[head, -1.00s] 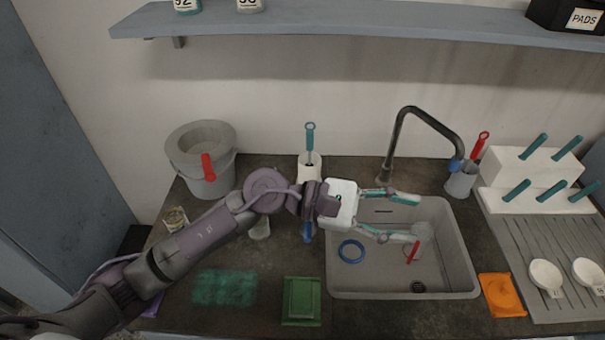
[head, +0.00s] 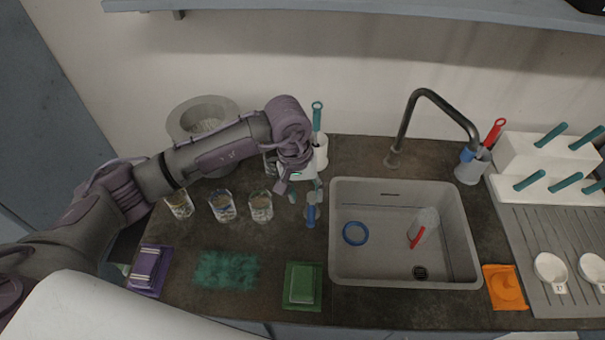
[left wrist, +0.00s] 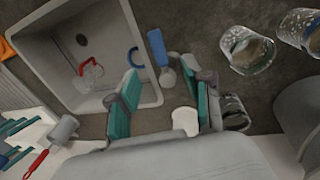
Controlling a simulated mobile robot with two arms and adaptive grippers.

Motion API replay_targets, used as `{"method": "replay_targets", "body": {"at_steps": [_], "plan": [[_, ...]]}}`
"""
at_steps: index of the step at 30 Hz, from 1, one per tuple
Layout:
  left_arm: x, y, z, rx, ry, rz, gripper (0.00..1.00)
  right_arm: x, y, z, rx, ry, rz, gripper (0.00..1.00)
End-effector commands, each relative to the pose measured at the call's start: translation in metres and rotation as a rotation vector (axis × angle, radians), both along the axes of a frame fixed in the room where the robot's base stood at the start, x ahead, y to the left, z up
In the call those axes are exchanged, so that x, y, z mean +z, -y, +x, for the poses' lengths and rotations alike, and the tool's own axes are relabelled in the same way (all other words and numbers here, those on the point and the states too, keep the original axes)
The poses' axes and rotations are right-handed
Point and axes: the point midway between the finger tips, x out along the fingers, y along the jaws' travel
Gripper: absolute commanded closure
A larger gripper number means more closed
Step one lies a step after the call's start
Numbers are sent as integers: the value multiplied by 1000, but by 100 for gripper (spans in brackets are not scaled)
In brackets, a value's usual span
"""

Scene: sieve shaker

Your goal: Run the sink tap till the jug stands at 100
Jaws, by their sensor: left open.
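The clear jug (head: 429,219) with a red handle is in the grey sink (head: 345,275), right of the middle; its water level and marks are not readable. The jug also shows in the left wrist view (left wrist: 93,70). The dark gooseneck tap (head: 403,124) stands behind the sink; I see no water stream. A blue handle (head: 311,213) on a grey base sits on the counter just left of the sink. My left gripper (head: 305,191) is open and empty, just behind this handle. In the left wrist view, the blue handle (left wrist: 157,47) shows beyond the open fingertips. My right gripper is not in view.
A blue ring (head: 355,233) lies in the sink. Several glasses (head: 222,205) of grains stand left of the handle, near a grey bucket (head: 190,112). A brush holder (head: 320,152) stands behind my gripper. Green pads (head: 302,285) lie in front. A drying rack is at right.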

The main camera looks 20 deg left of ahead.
Motion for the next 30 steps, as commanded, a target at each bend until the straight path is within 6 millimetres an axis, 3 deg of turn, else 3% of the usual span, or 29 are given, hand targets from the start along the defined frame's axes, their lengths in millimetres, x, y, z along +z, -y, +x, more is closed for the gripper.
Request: {"method": "replay_targets", "body": {"at_steps": [6,12,25,30], "plan": [[-41,8,0,1,-6,-2,50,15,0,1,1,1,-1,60],[-67,11,2,2,-3,-2,50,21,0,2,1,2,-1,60],[-77,13,2,0,0,-2,50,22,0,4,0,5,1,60],[-77,13,2,1,-1,-2,77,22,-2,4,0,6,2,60]]}}
